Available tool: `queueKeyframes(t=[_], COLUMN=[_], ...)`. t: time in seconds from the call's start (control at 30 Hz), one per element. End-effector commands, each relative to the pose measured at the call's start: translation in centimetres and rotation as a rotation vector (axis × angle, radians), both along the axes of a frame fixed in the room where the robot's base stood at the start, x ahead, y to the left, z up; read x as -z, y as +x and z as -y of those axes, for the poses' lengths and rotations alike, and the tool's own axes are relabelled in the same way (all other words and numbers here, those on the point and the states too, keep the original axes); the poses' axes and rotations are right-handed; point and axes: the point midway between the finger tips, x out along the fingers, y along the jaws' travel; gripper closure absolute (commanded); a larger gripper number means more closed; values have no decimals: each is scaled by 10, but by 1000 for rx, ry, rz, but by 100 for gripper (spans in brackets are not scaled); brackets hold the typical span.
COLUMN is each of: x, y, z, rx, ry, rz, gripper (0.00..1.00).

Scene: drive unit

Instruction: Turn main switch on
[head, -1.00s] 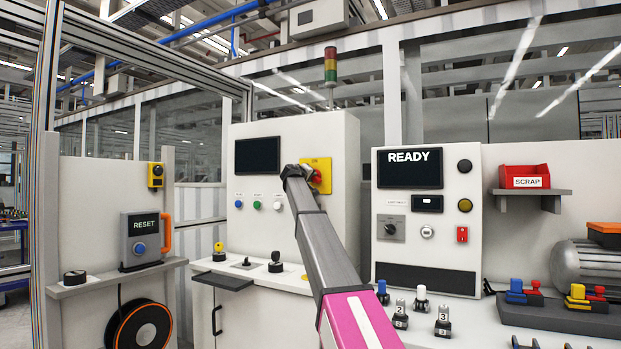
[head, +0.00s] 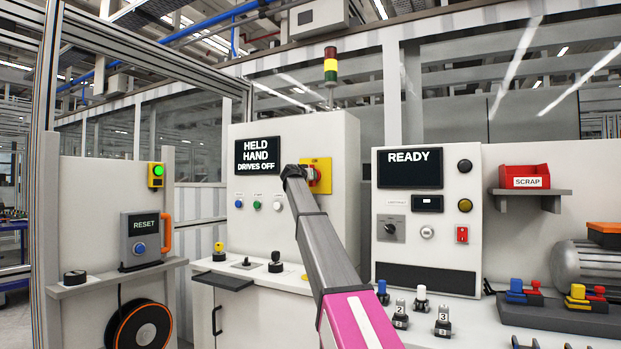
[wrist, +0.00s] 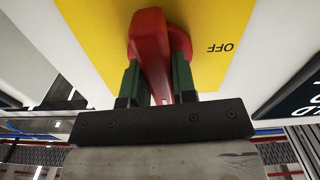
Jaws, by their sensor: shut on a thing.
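The main switch has a red handle (wrist: 151,55) on a yellow plate (wrist: 214,62), with an upside-down OFF label at right in the wrist view. The handle stands upright in the wrist view. My gripper and arm partly hide the switch in the head view.
The cabinet screen (head: 257,155) reads HELD HAND DRIVES OFF. The stack light (head: 331,65) shows a bright yellow section. A green lamp (head: 157,169) is lit on the left panel, above the RESET box (head: 139,240). The right panel screen (head: 410,168) reads READY.

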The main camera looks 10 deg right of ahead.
Motion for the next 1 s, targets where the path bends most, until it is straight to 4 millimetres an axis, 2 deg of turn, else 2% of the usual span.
queueKeyframes(t=[0.3, 0.77, 0.8, 0.83, 0.87, 1.0], x=[0, 0, 0, 0, 0, 0], y=[0, 0, 0, 0, 0, 0], z=[0, 0, 0, 0, 0, 0], rx=[0, 0, 0, 0, 0, 0], ry=[74, 84, 84, 84, 83, 83], rz=[53, 61, 61, 61, 61, 61], gripper=[98, 98, 65, 55, 49, 49])
